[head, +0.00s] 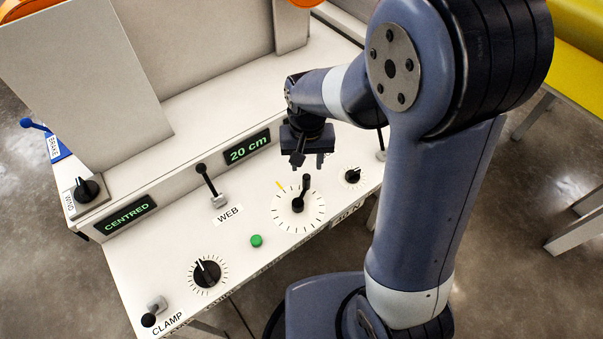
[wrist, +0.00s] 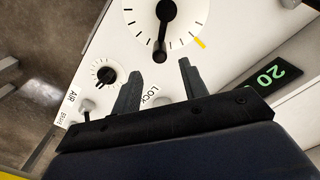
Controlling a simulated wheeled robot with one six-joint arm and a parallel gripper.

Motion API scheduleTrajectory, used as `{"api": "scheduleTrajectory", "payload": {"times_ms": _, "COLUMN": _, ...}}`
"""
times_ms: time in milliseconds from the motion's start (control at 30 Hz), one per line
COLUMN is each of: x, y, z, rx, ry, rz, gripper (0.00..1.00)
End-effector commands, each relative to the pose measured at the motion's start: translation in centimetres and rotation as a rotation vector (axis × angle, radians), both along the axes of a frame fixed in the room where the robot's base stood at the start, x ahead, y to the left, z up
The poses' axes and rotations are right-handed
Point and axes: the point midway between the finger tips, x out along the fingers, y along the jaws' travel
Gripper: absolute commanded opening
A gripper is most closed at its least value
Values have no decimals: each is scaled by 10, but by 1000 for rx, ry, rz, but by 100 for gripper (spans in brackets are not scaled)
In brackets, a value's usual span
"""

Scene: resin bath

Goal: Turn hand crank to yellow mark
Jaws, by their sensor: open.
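The hand crank (head: 298,204) is black and sits at the centre of a white dial with dark ticks. Its arm and knob point up and slightly right in the head view. The yellow mark (head: 281,185) is on the dial's rim, to the left of the knob, so the two are apart. In the wrist view the crank (wrist: 163,32) points down, with the yellow mark (wrist: 199,43) to its right. My gripper (head: 309,162) is open and empty, just behind and above the crank knob. In the wrist view the knob lies between the fingertips (wrist: 158,63), apparently beyond them.
A small black knob (head: 352,175) is right of the dial. A WEB lever (head: 212,188), a green button (head: 256,241) and another black dial knob (head: 207,272) are to the left. A display (head: 247,147) reading 20 cm stands behind on the raised edge.

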Motion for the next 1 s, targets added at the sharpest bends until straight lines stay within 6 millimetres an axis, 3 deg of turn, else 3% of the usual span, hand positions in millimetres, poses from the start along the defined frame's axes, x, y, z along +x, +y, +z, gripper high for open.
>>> {"api": "scheduleTrajectory", "payload": {"times_ms": 200, "x": -1, "y": -1, "z": -46, "rx": -2, "ry": 7, "rz": 0, "gripper": 42}}
{"api": "scheduleTrajectory", "payload": {"times_ms": 400, "x": 0, "y": -1, "z": -75, "rx": 0, "ry": 3, "rz": 0, "gripper": 42}}
{"api": "scheduleTrajectory", "payload": {"times_ms": 833, "x": 0, "y": -1, "z": -85, "rx": 1, "ry": 1, "rz": 0, "gripper": 42}}
{"api": "scheduleTrajectory", "payload": {"times_ms": 1000, "x": 0, "y": -1, "z": -85, "rx": 1, "ry": 0, "rz": 0, "gripper": 29}}
